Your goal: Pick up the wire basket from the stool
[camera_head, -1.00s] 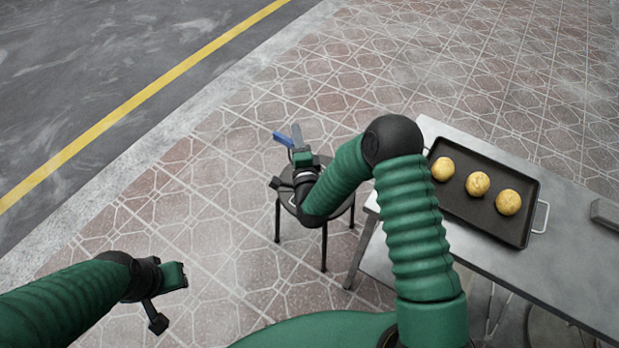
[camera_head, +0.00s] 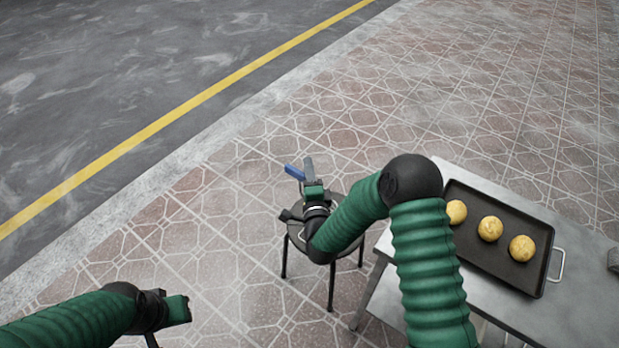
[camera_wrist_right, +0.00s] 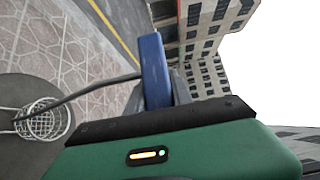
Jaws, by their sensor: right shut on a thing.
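The wire basket (camera_wrist_right: 42,120) shows in the right wrist view over the dark round stool seat (camera_wrist_right: 22,92), with a long grey rod running to its blue handle (camera_wrist_right: 154,70). My right gripper (camera_head: 309,166) is shut on the blue handle (camera_head: 293,172), above the stool (camera_head: 294,232) in the head view. In that view my right arm and hand hide the basket. I cannot tell whether the basket touches the seat. My left gripper (camera_head: 178,309) is at the lower left, away from the stool; its fingers are not clear.
A metal table (camera_head: 450,300) stands to the right of the stool, with a dark tray (camera_head: 490,258) holding three round yellow-brown buns. My right forearm passes close to the table's left edge. The tiled floor left of the stool is clear, up to the kerb and road.

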